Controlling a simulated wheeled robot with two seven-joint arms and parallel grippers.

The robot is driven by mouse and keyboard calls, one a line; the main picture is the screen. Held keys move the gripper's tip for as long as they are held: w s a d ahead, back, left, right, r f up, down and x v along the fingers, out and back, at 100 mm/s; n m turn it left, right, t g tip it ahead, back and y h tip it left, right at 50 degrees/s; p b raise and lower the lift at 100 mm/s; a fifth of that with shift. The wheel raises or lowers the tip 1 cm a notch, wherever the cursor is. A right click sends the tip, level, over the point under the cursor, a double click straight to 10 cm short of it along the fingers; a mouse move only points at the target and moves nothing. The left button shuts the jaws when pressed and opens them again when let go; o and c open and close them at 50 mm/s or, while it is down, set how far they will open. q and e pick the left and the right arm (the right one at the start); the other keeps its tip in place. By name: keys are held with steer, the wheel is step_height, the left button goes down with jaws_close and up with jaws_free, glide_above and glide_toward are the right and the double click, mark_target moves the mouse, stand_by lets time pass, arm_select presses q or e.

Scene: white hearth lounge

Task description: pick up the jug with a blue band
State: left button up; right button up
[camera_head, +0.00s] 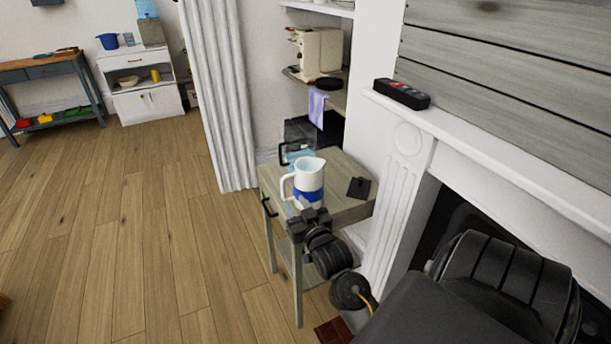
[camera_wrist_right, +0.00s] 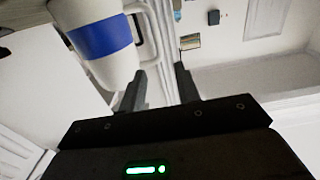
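The white jug with a blue band (camera_head: 310,176) stands upright on a small wooden side table (camera_head: 345,205), its handle to the left in the head view. My right gripper (camera_head: 311,216) is at the table's near edge, just in front of the jug. In the right wrist view the jug (camera_wrist_right: 103,38) fills the upper left, with its handle near the fingertips. There the right gripper (camera_wrist_right: 160,72) is open, with a gap between its fingers; it does not hold the jug. Whether a finger touches the jug, I cannot tell. My left gripper is not in view.
A flat black item (camera_head: 359,187) lies right of the jug, and a light-blue item (camera_head: 299,156) is behind it. The fireplace pilaster (camera_head: 396,215) and mantel (camera_head: 480,145) stand close on the right. The wooden floor (camera_head: 130,230) is free on the left.

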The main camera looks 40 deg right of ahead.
mark_target(283, 186)
steer(key=x, duration=0.4)
steer(key=shift+w, duration=0.3)
steer(key=shift+w+d, duration=0.2)
steer(key=shift+w, duration=0.25)
steer(key=shift+w+d, duration=0.15)
steer(key=shift+w, duration=0.05)
steer(key=x, duration=0.3)
steer(key=shift+w+d+f+p, duration=0.1)
steer(key=shift+w+f+p, duration=0.1)
steer(key=shift+w+p, duration=0.15)
steer(key=shift+w+d, duration=0.2)
steer(key=shift+w, duration=0.3)
steer(key=c, duration=0.7)
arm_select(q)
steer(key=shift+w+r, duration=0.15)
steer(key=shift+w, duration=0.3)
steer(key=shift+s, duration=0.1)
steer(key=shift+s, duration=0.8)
